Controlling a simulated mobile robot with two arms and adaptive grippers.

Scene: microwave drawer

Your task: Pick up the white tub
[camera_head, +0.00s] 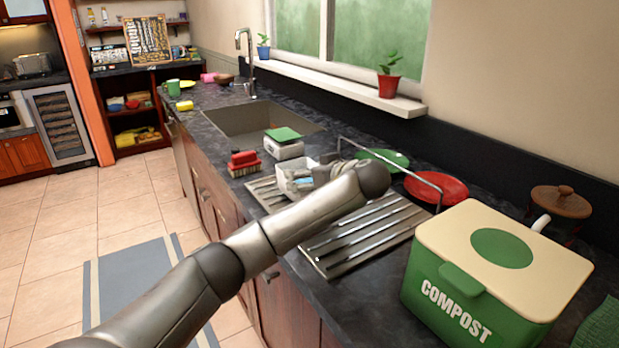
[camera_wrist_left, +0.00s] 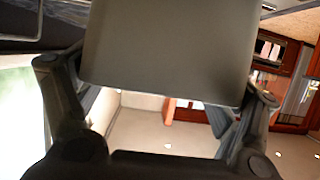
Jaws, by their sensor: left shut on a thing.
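The white tub (camera_head: 288,180) is at the far end of the metal draining rack, beside the sink. My left arm reaches across the counter to it, and my left gripper (camera_head: 308,177) is shut on it. My forearm and wrist hide part of the tub and the fingers. I cannot tell whether the tub touches the rack. My right gripper is not in view.
A tub with a green lid (camera_head: 284,147) and a red brush (camera_head: 244,163) stand close by at the sink (camera_head: 240,118). Green (camera_head: 383,157) and red (camera_head: 437,190) plates stand behind the rack (camera_head: 365,240). A compost bin (camera_head: 480,275) stands at front right.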

